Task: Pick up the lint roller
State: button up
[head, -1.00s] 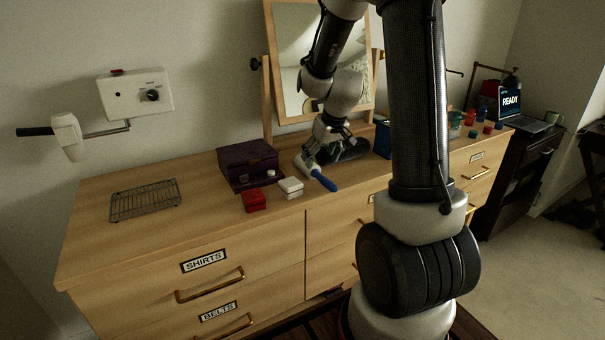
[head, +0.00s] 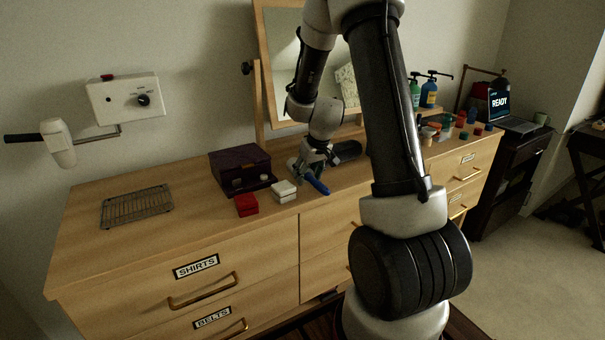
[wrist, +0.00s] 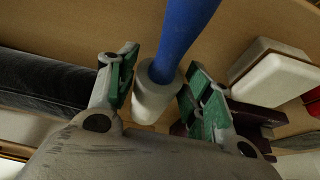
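The lint roller, with a blue handle (head: 318,186) and a white roll, lies on the dresser top in front of the mirror. In the wrist view its blue handle (wrist: 182,32) runs up from the white roll (wrist: 153,98). My gripper (head: 312,172) is low over the roller in the head view and partly hides the roll. In the wrist view my gripper's green-padded fingers (wrist: 162,65) stand apart on either side of the roller. The left finger is close to the roll; a gap shows at the right finger. I cannot tell whether either touches.
A dark object (head: 346,152) lies just behind the gripper. A purple case (head: 240,168), a red box (head: 246,205) and a white box (head: 284,191) are to the left. A wire rack (head: 137,206) lies farther left. The mirror (head: 287,60) stands behind.

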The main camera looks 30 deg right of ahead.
aim_at(308, 173)
jog(key=c, duration=0.6)
jog(key=shift+o, duration=0.2)
notch_tip(308, 173, up, 10)
